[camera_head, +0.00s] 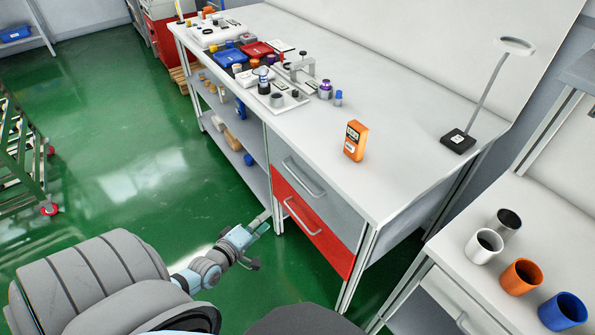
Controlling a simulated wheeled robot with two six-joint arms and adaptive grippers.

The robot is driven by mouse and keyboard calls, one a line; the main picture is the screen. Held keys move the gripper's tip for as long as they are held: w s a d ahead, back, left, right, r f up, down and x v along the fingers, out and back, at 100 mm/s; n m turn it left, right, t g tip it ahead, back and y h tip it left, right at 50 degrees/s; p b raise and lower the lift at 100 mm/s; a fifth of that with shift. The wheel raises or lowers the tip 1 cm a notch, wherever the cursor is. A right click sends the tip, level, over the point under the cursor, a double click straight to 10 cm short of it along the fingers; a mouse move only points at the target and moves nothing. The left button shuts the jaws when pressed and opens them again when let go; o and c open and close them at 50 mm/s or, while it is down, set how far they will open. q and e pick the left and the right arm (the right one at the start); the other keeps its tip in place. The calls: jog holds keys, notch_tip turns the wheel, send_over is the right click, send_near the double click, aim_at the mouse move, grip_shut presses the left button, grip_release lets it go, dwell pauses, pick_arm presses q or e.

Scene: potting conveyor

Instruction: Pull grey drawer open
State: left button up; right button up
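The grey drawer (339,206) is the upper drawer under the white workbench, with a pale bar handle (304,178) across its front. It looks closed, its front level with the bench frame. My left gripper (264,222) is low in front of the bench, to the left of and below the grey drawer's handle. It is apart from that handle and holds nothing I can see. Its fingers are too small to tell whether they are open or shut. My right gripper is out of view.
A red drawer (336,250) with its own handle (302,216) sits directly below the grey one. An orange box (355,141) and a lamp (458,141) stand on the workbench (400,110). A second table with several cups is at right.

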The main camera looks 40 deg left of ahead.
pick_arm(q)
jog(key=n+t, duration=0.2)
send_near(297, 177)
jog(key=shift+g, duration=0.3)
jog(key=b+x, duration=1)
jog(key=shift+f, duration=0.1)
jog(key=shift+w, duration=0.1)
grip_shut()
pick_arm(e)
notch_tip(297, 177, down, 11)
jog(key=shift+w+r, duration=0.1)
